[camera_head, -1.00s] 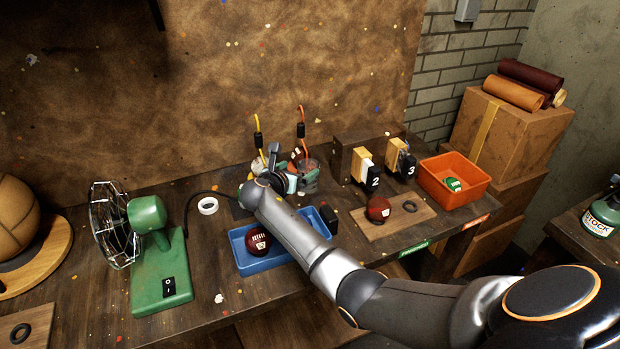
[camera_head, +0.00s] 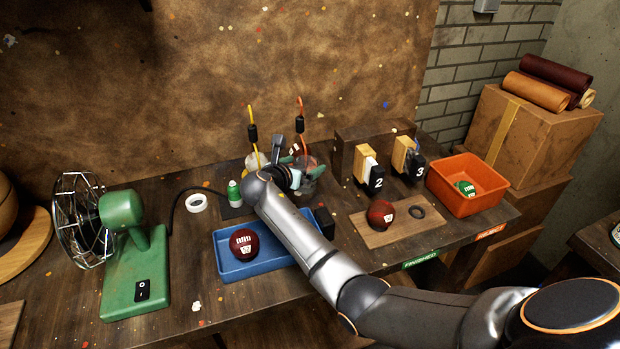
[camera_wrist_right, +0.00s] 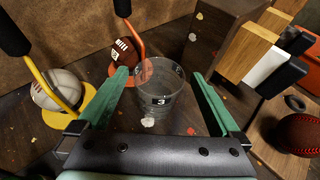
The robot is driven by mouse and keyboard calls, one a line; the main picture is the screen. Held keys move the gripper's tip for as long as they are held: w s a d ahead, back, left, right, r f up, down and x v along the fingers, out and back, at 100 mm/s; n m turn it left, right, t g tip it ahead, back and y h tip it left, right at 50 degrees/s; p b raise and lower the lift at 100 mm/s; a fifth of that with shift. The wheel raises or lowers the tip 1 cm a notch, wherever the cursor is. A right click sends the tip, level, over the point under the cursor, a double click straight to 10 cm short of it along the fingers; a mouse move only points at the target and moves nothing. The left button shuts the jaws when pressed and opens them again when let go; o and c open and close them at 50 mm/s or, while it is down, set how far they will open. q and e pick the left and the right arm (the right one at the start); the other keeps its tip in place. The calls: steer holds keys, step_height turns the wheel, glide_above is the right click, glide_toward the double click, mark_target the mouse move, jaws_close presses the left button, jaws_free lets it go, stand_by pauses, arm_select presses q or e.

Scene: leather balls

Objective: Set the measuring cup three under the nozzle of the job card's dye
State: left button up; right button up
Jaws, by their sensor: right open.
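The clear measuring cup three (camera_wrist_right: 158,100), labelled 3, stands upright on the dark table between the fingers of my right gripper (camera_wrist_right: 160,75). The gripper is open, its green fingers on either side of the cup. In the head view my right gripper (camera_head: 300,175) partly covers the cup (camera_head: 312,170). A yellow tube (camera_wrist_right: 45,82) and an orange tube (camera_wrist_right: 137,38), each with a black piece on it, hang behind. They also show in the head view, yellow (camera_head: 253,135) and orange (camera_head: 301,118). No job card is recognisable. My left gripper is not in view.
A white ball (camera_wrist_right: 62,88) and a brown ball (camera_wrist_right: 124,52) sit by the tubes. A blue tray (camera_head: 225,262) holds a red ball. An orange bin (camera_head: 470,202), green fan (camera_head: 130,250) and small green bottle (camera_head: 234,193) stand around.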

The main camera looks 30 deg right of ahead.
steer(key=shift+a+r, duration=0.1)
steer(key=shift+c, duration=0.6)
jaws_close()
